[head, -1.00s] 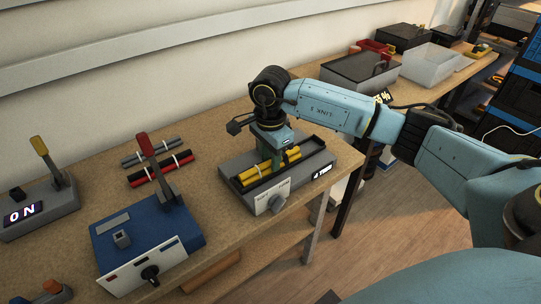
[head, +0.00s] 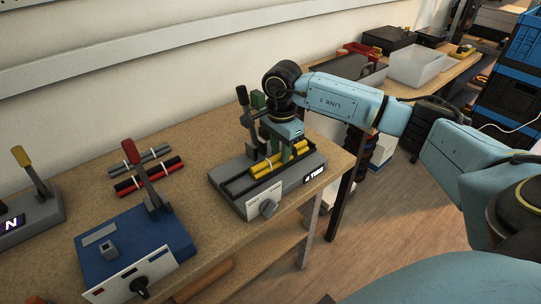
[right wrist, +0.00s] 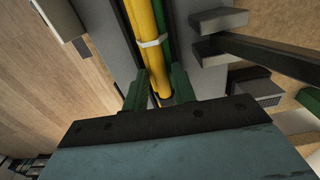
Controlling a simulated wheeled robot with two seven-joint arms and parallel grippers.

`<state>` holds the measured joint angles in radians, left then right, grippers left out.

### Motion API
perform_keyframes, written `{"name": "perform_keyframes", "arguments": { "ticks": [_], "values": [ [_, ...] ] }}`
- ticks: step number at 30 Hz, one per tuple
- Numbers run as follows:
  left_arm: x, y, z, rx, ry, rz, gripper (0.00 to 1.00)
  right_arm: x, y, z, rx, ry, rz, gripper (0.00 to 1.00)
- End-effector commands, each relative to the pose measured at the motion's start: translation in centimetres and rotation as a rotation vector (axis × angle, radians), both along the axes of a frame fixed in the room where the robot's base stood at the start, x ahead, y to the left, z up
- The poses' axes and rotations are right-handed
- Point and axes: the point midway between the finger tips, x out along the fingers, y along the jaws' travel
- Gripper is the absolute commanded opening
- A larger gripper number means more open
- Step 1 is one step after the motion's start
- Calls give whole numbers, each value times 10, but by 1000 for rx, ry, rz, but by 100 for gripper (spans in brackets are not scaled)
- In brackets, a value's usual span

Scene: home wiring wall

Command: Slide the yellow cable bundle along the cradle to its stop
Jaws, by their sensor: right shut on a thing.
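The yellow cable bundle (head: 268,172) lies lengthwise in the dark cradle (head: 234,189) on a grey fixture. It sits toward the cradle's right end, and the left end is bare. I cannot tell whether it touches the end stop. My right gripper (head: 281,153) points down over the bundle with its green fingers shut on it. In the right wrist view, the bundle (right wrist: 143,15) with a white tie runs between the two green fingers (right wrist: 159,92). My left gripper is not in view.
A blue box with a red-handled lever (head: 131,151) stands to the left. Red and grey cable bundles (head: 147,183) lie behind it. The bench's front edge is close to the fixture.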

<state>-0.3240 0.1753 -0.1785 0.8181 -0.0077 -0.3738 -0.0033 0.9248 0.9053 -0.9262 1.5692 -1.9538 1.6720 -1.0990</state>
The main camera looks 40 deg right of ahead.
Motion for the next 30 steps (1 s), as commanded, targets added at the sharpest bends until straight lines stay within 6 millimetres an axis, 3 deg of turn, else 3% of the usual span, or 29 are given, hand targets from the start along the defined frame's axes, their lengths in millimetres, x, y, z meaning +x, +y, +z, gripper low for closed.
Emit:
{"name": "perform_keyframes", "arguments": {
  "ticks": [15, 16, 21, 30],
  "values": [
    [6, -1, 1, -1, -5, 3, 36, 0, -14, 1, -5, -2, -6, 2],
    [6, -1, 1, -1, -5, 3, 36, 0, -14, 1, -5, -2, -6, 29],
    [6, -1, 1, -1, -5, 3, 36, 0, -13, 1, -4, -2, -5, 52],
    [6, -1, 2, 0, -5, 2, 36, 0, -12, 2, -1, -1, -2, 52]
  ]
}}
